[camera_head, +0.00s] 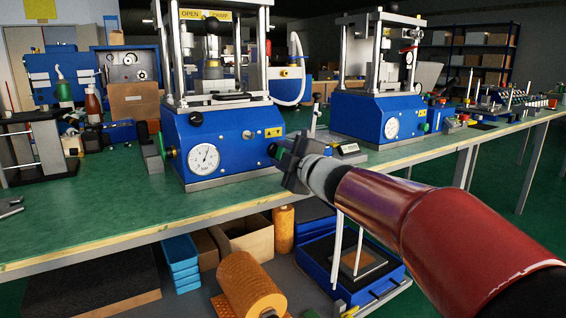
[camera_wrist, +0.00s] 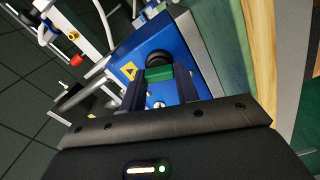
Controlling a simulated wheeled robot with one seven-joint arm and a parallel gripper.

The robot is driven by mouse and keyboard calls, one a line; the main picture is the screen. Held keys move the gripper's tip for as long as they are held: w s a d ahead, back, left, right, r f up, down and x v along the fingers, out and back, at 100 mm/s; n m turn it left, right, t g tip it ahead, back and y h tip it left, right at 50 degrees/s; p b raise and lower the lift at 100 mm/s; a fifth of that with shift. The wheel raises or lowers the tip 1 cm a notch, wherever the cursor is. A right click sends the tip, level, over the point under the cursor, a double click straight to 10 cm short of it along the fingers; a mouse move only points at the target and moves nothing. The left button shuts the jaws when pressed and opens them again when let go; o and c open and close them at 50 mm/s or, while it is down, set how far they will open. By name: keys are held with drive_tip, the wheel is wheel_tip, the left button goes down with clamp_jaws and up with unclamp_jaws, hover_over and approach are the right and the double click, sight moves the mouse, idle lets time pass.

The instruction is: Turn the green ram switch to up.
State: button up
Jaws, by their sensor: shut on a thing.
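The green ram switch (camera_wrist: 158,74) shows in the wrist view between my two dark fingers, in front of a round black part (camera_wrist: 159,59) on the blue press face. My gripper (camera_wrist: 160,88) is shut on the switch. In the head view my gripper (camera_head: 284,155) is at the right end of the front of the left blue press (camera_head: 232,143), and its fingers hide most of the switch. Which position the switch points to cannot be made out.
The press carries a white gauge (camera_head: 204,157) and stands near the front edge of the green bench (camera_head: 100,218). A second blue press (camera_head: 365,118) stands to the right. A small grey box (camera_head: 347,149) lies behind my gripper. Bins and boxes fill the space below.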

drive_tip(key=shift+f+n+b, duration=0.15)
drive_tip(key=shift+n+b, duration=0.7)
drive_tip(key=shift+n, duration=1.05)
drive_tip(key=o, duration=1)
drive_tip(key=shift+v, duration=3.9)
